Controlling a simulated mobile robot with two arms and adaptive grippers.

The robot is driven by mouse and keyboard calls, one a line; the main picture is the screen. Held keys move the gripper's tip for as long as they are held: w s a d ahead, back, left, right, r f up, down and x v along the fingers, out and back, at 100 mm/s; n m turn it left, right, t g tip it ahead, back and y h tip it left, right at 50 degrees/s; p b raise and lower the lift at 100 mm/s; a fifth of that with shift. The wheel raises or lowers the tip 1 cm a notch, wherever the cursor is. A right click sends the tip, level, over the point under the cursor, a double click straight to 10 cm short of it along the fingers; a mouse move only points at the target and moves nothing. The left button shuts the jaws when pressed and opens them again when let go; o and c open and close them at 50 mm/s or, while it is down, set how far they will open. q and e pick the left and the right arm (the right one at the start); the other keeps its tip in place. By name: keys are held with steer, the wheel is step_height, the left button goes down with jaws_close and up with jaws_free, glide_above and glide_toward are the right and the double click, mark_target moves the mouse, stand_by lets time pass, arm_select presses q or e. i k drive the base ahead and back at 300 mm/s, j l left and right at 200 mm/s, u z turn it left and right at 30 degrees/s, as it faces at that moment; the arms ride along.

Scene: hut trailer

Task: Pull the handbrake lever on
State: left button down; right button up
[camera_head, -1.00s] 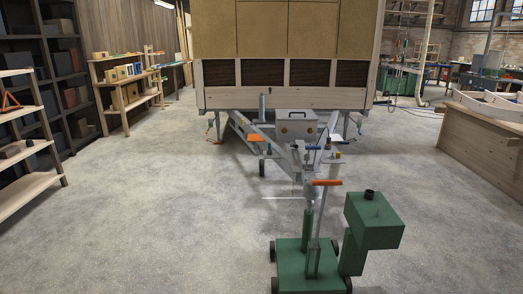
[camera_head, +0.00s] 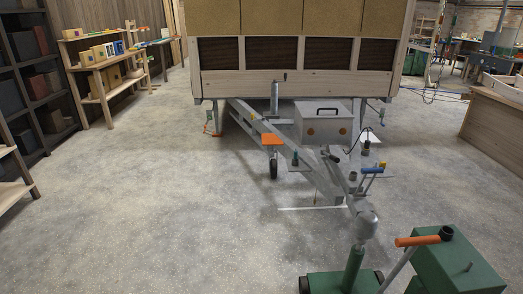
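The trailer's grey A-frame drawbar (camera_head: 310,172) runs from under the hut toward me, ending in a rounded coupling head (camera_head: 367,225). I cannot tell for sure which of these is the handbrake lever. Neither of my grippers is in view.
A green trolley (camera_head: 462,268) with an orange handle (camera_head: 417,241) stands at the lower right, close to the coupling. A grey box (camera_head: 322,125) sits on the drawbar. A small wheel (camera_head: 273,168) stands below an orange plate (camera_head: 272,140). Floor at left is clear.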

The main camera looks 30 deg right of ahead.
mark_target(336, 159)
steer(key=i+z, duration=0.35)
steer(key=i, duration=0.2)
steer(key=i+j+z, duration=0.2)
steer(key=i+z, duration=0.15)
steer(key=i, duration=0.15)
steer(key=i+l+z, duration=0.15)
steer(key=z, duration=0.3)
steer(key=i+z, duration=0.3)
steer(key=z, duration=0.2)
steer(key=i+z, duration=0.25)
steer(key=z, duration=0.2)
steer(key=i+j+z, duration=0.1)
steer(key=i+z, duration=0.15)
steer(key=z, duration=0.25)
steer(key=i+j+z, duration=0.2)
steer(key=z, duration=0.25)
